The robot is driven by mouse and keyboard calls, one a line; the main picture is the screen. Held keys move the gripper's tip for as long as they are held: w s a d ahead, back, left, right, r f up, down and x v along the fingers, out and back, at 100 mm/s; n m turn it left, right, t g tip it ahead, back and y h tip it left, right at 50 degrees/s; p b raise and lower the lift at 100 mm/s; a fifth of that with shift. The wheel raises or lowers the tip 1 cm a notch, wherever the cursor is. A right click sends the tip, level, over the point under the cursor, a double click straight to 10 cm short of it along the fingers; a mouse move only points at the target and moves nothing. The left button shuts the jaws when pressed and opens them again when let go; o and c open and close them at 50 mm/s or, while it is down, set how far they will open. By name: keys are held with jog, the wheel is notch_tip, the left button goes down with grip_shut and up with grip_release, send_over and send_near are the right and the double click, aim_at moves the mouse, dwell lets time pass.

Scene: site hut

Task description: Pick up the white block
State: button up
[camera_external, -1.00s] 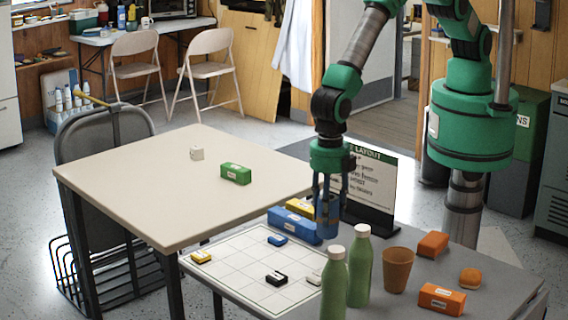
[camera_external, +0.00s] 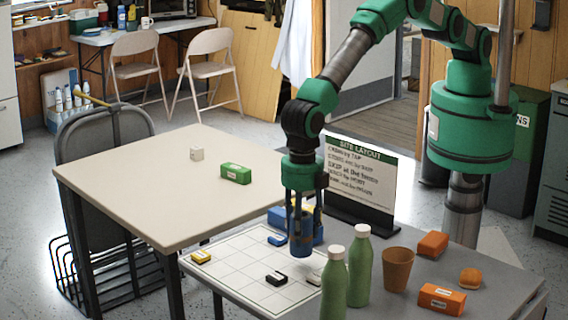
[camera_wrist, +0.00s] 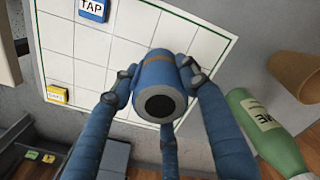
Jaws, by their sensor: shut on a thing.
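In the wrist view, my gripper (camera_wrist: 160,90) is shut on a blue cylinder (camera_wrist: 155,72) with a brown band and a dark round end. The blue cylinder also shows between the fingers in the external view (camera_external: 301,246). The white block is not in the wrist view. A small pale piece (camera_external: 314,279) lies on the board, partly behind a bottle.
The gridded board (camera_external: 230,262) holds yellow, blue and black labelled pieces. Two green bottles (camera_external: 360,270), a brown cup (camera_external: 397,270) and orange items stand to the right. A sign (camera_external: 360,175) stands behind my gripper.

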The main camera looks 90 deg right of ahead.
dwell(0.3)
jog(key=shift+f, duration=1.75)
jog(key=shift+f+b, duration=0.2)
jog(key=shift+b, duration=0.1)
jog(key=o, duration=1.3)
jog(key=shift+c, duration=0.2)
jog(key=shift+r, duration=0.15)
notch_tip(320, 180, up, 12)
jog(key=shift+r+p, duration=0.1)
jog(key=shift+p, duration=0.55)
